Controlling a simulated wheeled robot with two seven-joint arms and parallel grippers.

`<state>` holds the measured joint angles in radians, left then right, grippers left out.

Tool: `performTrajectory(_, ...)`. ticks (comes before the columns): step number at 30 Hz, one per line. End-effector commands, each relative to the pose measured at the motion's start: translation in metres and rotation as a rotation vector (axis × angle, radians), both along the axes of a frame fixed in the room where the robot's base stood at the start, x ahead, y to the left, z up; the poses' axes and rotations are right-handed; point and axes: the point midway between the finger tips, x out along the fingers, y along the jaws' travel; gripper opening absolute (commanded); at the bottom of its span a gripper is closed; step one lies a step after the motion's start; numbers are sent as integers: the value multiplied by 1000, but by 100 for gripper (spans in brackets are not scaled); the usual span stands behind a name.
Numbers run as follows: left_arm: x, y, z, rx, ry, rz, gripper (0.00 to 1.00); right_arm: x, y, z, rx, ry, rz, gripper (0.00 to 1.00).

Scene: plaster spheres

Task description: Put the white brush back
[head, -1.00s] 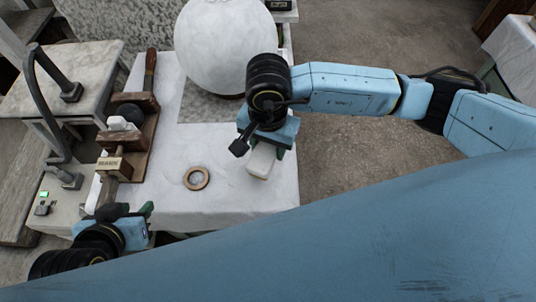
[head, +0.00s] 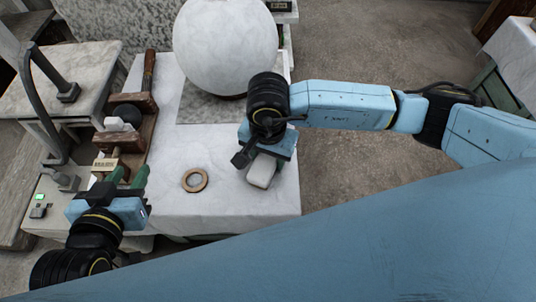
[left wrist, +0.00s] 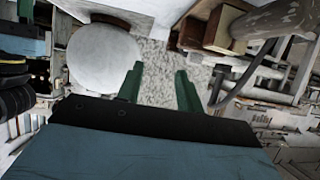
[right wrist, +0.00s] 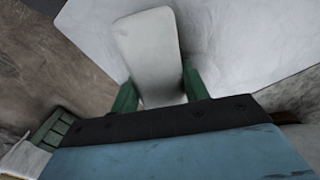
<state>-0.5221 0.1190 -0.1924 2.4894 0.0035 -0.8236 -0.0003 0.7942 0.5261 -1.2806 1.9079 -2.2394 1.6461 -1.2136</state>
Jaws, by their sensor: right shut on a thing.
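My right gripper (head: 265,160) is shut on a pale, rounded, block-shaped thing (head: 261,173), which seems to be the white brush; no bristles show. The right wrist view shows this white brush (right wrist: 149,48) between the green fingers, its near end hidden by the gripper. It hangs over the front right part of the white table (head: 225,200); I cannot tell whether it touches the top. My left gripper (head: 128,176) is open and empty, just in front of the wooden rack (head: 137,150). Its fingers also stand apart in the left wrist view (left wrist: 157,82).
A large white sphere (head: 225,45) stands at the back of the table. The rack holds a dark round thing, a white piece and a labelled wooden block (head: 105,164). A black curved pipe (head: 40,100) rises at the left.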

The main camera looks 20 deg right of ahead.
Motion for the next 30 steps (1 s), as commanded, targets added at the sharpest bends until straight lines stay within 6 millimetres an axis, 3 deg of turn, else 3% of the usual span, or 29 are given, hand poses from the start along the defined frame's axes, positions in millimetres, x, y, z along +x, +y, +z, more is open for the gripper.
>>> performTrajectory(3, 1, -1, 2, -4, -15, -1, 36, 0, 0, -1, 1, -1, 0, 20)
performTrajectory(4, 2, -1, 3, -5, -21, -1, 36, 0, 0, -1, 0, 0, 0, 49)
performTrajectory(8, 2, -1, 4, -6, -23, -1, 36, 0, 0, -1, 0, 0, 0, 66)
performTrajectory(20, 0, -1, 1, -1, 1, -3, 36, 0, 0, 1, 0, 0, 0, 67)
performTrajectory(30, -37, 19, -39, 80, 316, 27, 36, 1, 0, 36, 0, -3, 0, 67)
